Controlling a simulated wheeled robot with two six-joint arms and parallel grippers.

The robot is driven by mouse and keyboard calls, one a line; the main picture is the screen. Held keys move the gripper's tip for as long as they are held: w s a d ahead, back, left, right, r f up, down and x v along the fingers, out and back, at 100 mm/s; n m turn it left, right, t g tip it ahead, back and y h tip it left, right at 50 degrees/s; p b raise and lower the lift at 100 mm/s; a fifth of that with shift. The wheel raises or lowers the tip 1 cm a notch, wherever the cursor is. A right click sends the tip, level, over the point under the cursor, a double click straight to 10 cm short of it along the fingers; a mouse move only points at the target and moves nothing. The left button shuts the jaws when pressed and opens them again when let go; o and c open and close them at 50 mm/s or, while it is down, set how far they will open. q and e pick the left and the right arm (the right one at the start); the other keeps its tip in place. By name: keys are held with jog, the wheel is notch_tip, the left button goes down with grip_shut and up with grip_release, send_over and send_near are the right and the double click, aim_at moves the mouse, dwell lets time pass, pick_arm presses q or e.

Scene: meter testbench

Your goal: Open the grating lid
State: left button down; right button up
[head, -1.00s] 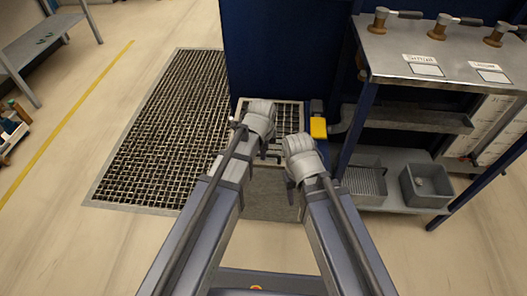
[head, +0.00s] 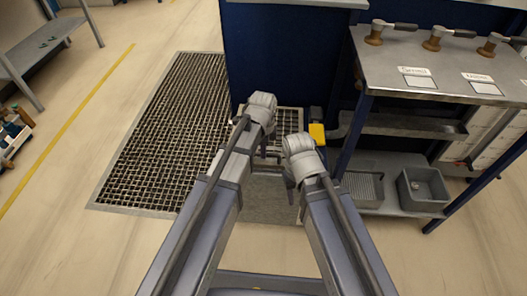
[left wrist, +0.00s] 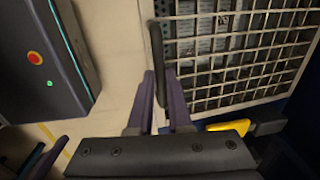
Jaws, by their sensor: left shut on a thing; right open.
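The grating lid (head: 287,121) is a small pale metal grid at the foot of the blue cabinet, partly hidden by my arms. In the left wrist view the grating (left wrist: 235,50) fills the upper right, with a dark bar handle (left wrist: 156,55) at its left edge. My left gripper (left wrist: 162,82) is shut on this handle. In the head view my left gripper (head: 272,154) is small and partly hidden by its wrist. My right gripper (head: 290,183) is open, low beside the left one, with its fingers hardly visible. I cannot tell how far the lid is tilted.
A larger floor grating (head: 165,135) lies to the left. The blue cabinet (head: 285,55) stands behind the lid, with a yellow part (head: 317,133) at its right. A metal bench (head: 440,65) with a lower shelf and grey bins (head: 422,187) stands right.

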pick_arm(q)
jog(key=w+r+g+p, duration=0.1)
jog(key=w+r+p, duration=0.9)
jog(key=r+p, duration=0.4)
jog(key=shift+w+r, duration=0.2)
jog(key=shift+r, duration=0.75)
jog(key=c, duration=1.3)
grip_release()
jog(key=o, duration=0.3)
jog(key=shift+w+f+g, duration=0.1)
jog(key=shift+f+g, duration=0.05)
jog(key=shift+g, duration=0.15)
jog(key=shift+o, duration=0.8)
jog(key=shift+s, duration=0.2)
